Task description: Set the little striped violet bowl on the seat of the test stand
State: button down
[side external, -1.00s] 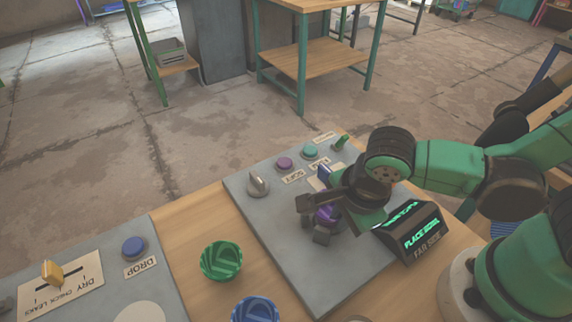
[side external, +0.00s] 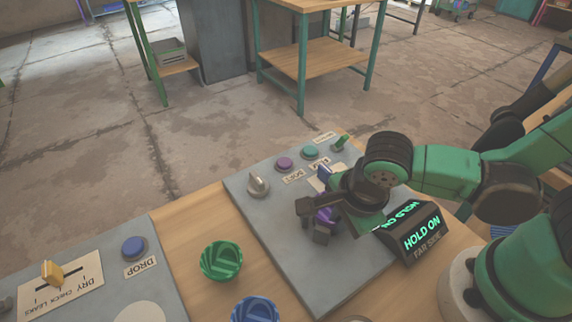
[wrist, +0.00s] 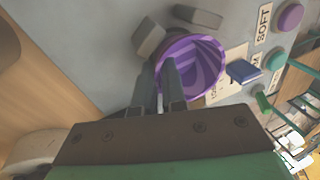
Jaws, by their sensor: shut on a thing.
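The little striped violet bowl (wrist: 200,62) is at the fingertips of my gripper (wrist: 159,75), over the grey panel (wrist: 85,40). The two dark fingers are close together at its near rim, apparently pinching the wall. The bowl (side external: 325,216) is partly hidden by my gripper (side external: 335,203) in the side view. Two grey blocks, one nearer (wrist: 150,38) and one farther (wrist: 198,16), are beside the bowl on its far side; they may belong to the test stand. The seat is hidden, and I cannot tell whether the bowl touches it.
A green bowl (side external: 221,261) and a blue bowl (side external: 256,309) stand on the wooden table left of the panel. A grey knob (side external: 258,185), violet button (side external: 284,164) and teal button (side external: 310,151) line the panel's far edge. The display (side external: 420,234) reads "HOLD ON".

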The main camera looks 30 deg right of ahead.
jog(key=shift+f, duration=0.35)
dwell(0.3)
jog(key=c, duration=0.9)
grip_release()
jog(key=shift+o, duration=0.2)
jog(key=shift+r, duration=0.1)
jog(key=shift+v, duration=2.7)
